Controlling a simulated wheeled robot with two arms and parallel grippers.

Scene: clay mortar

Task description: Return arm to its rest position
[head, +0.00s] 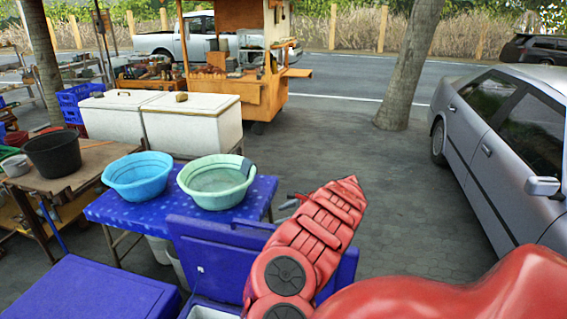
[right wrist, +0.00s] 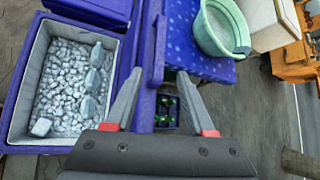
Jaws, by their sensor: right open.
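My right arm (head: 318,235) is red and reaches forward in the head view, over the open blue cooler. Its gripper (head: 289,201) is partly hidden behind the arm, at the right of the blue table. In the right wrist view the gripper (right wrist: 162,78) has its two grey fingers apart with nothing between them. The cooler's raised lid (head: 215,255) is just left of the arm. My left gripper is not in view.
A dotted blue table (head: 130,212) holds a blue basin (head: 138,176) and a green basin (head: 217,182). The cooler (right wrist: 18,120) holds ice and several grey pieces. A crate (right wrist: 165,111) of green bottles stands lower. A silver car (head: 500,150) is at right; the pavement between is clear.

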